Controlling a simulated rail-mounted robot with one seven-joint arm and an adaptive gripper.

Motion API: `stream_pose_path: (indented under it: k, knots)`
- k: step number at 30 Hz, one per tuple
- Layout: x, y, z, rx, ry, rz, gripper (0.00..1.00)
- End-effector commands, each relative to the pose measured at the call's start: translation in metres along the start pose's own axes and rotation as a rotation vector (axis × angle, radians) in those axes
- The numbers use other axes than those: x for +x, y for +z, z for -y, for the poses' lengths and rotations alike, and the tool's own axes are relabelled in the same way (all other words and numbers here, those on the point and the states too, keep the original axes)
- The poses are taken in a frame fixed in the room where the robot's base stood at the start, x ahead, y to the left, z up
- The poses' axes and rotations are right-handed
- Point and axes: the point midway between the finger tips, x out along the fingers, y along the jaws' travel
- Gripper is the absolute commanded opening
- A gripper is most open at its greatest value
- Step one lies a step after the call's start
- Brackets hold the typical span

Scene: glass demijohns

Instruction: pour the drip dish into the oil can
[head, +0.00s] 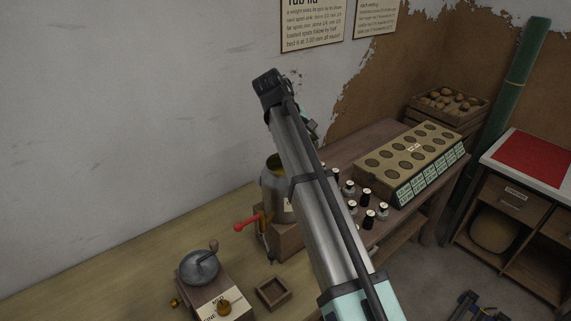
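A greyish, open-mouthed vessel (272,184) stands on a wooden block beside my arm; a red-handled tap (247,224) is at its front. My arm covers its right side. I cannot tell whether this vessel is the oil can. A small square wooden tray (273,292) lies on the bench in front of the block and looks empty. I cannot tell whether it is the drip dish. My arm rises from the lower right to a dark joint at the upper middle. My gripper is not visible, and what lies behind the arm is hidden.
A hand grinder (199,267) stands left of the tray. Several small dark bottles with white caps (368,219) and a holed rack (412,160) are on the right bench. A crate (447,105) stands behind. The left bench top (110,275) is clear.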

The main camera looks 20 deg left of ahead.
Motion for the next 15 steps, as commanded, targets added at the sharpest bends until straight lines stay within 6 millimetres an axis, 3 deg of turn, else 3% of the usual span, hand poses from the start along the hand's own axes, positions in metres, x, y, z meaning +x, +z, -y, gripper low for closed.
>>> stream_pose_path:
  k: [15]
  knots:
    - [-0.0041,-0.0007,0.0054,0.000,0.055,0.014,0.23]
